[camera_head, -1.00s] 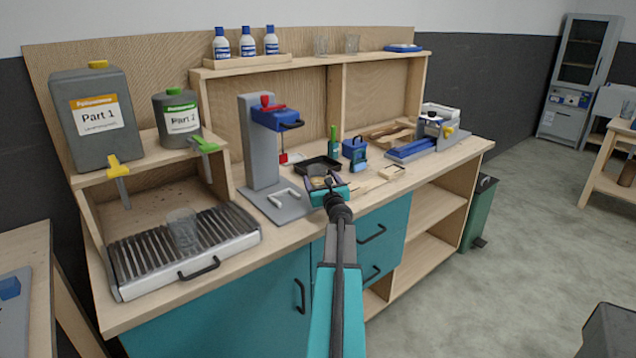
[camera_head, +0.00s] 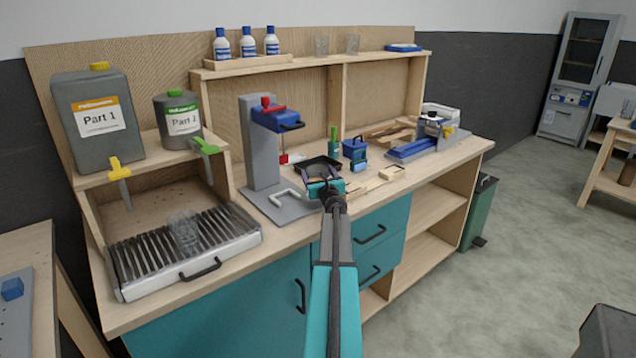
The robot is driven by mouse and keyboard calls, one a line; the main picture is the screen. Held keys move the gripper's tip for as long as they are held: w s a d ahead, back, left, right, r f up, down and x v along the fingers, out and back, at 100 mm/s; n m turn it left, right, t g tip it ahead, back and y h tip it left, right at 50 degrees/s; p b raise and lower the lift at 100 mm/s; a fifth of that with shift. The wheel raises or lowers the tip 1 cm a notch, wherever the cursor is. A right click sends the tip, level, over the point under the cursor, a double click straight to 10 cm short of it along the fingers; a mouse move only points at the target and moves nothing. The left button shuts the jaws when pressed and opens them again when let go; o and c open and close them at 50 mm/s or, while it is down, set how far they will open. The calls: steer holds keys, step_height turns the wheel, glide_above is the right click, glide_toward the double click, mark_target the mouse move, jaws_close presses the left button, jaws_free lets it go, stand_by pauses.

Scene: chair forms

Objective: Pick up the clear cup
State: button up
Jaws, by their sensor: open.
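A clear cup (camera_head: 184,232) stands upright on the slatted drip tray (camera_head: 131,277) at the left of the bench, below the two jugs. Two more clear cups stand on the top shelf, one at the left (camera_head: 321,46) and one at the right (camera_head: 352,44). My gripper (camera_head: 320,172) is over the bench at the middle, just right of the grey press stand, well to the right of the cup on the tray. It is open; its fingers are small and partly hidden by my wrist.
A grey press stand (camera_head: 258,150) with a blue head stands between the tray and my gripper. A black tray (camera_head: 322,163), a green bottle (camera_head: 334,143) and a blue container (camera_head: 355,150) are close to my gripper. Taps hang from the jugs (camera_head: 93,118) behind the drip tray.

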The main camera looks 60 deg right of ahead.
stand_by(0.4)
steer(key=c, duration=0.9)
steer(key=shift+o, duration=0.2)
step_height(320, 180, up, 10)
steer(key=p, duration=0.2)
stand_by(0.4)
